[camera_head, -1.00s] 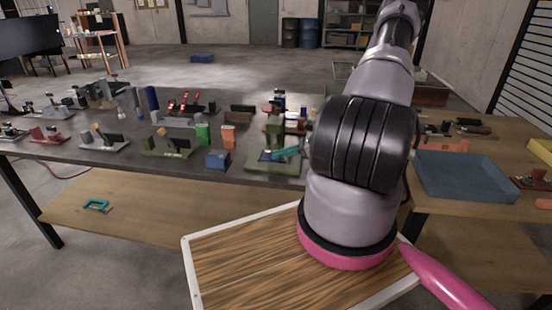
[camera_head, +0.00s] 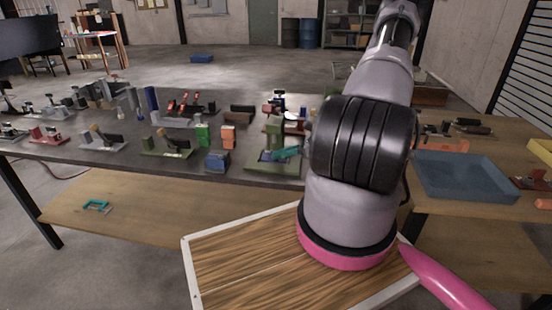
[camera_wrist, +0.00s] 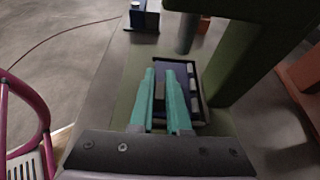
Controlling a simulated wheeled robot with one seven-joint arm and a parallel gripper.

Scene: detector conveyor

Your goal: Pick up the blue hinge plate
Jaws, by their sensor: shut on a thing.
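The blue hinge plate (camera_wrist: 160,83) shows as a dark blue strip between the teal fingers in the wrist view. In the head view a small dark blue patch of it (camera_head: 266,156) shows on the green fixture base (camera_head: 262,168). My gripper (camera_wrist: 166,72) has its two teal fingers closed on the plate, low over the base. The fingertips also show in the head view (camera_head: 287,153), beside the green fixture post. My arm hides the rest of the gripper there, and the fingers cover part of the plate.
A blue block (camera_head: 217,160) stands left of the fixture. Several clamps and blocks crowd the table. A blue tray (camera_head: 490,196) lies to the right.

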